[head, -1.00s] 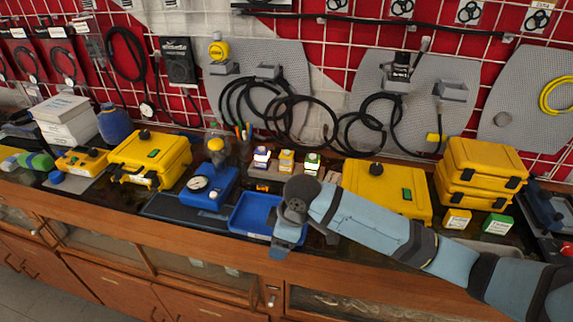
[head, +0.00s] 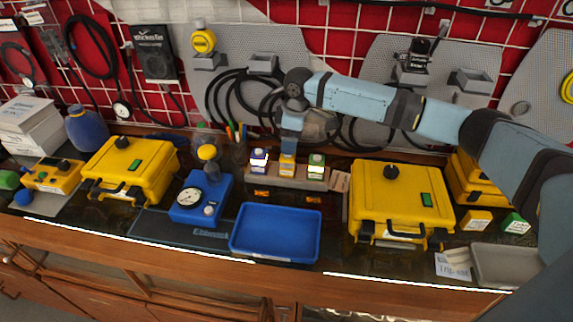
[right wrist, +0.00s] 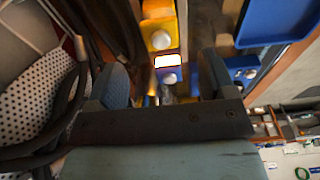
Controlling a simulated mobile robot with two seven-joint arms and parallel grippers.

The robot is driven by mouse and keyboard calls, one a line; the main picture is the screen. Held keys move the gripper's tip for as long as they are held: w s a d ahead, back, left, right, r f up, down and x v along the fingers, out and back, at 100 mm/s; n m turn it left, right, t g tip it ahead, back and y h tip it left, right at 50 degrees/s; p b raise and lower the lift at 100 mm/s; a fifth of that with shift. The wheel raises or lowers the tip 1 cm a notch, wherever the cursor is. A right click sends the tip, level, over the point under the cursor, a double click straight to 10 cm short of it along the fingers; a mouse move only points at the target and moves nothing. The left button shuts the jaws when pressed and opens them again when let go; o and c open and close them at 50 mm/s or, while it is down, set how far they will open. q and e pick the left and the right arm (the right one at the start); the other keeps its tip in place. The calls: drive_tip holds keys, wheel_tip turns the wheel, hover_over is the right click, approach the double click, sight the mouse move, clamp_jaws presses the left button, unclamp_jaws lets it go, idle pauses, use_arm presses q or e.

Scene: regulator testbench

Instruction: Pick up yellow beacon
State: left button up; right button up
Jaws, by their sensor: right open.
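The yellow beacon (head: 287,166) is a small upright block between a purple-blue one (head: 259,160) and a green one (head: 316,166) on a low stand behind the blue tray. My right gripper (head: 290,148) points down over it from above. Its jaws partly hide the beacon's top in the head view. In the right wrist view the right gripper's fingers (right wrist: 163,76) are apart with nothing held between them. The yellow beacon (right wrist: 160,36) shows ahead of them, beside the white-topped purple-blue one (right wrist: 168,66). I cannot tell whether the fingers touch anything. My left gripper is not in view.
An empty blue tray (head: 275,232) lies in front of the stand. A blue gauge device (head: 202,198) is left of it, and a yellow case (head: 402,198) stands right. Black hoses (head: 235,92) hang behind. A pen cup (head: 236,148) stands close by on the left.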

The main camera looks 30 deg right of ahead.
sight(287, 161)
drive_tip(key=f, duration=0.3)
drive_tip(key=shift+w+a, duration=0.15)
drive_tip(key=shift+w, duration=0.1)
drive_tip(key=shift+a+f, duration=0.15)
drive_tip(key=shift+f, duration=1.35)
drive_tip(key=shift+a+f, duration=0.15)
drive_tip(key=shift+f, duration=1.3)
drive_tip(key=c, duration=1.1)
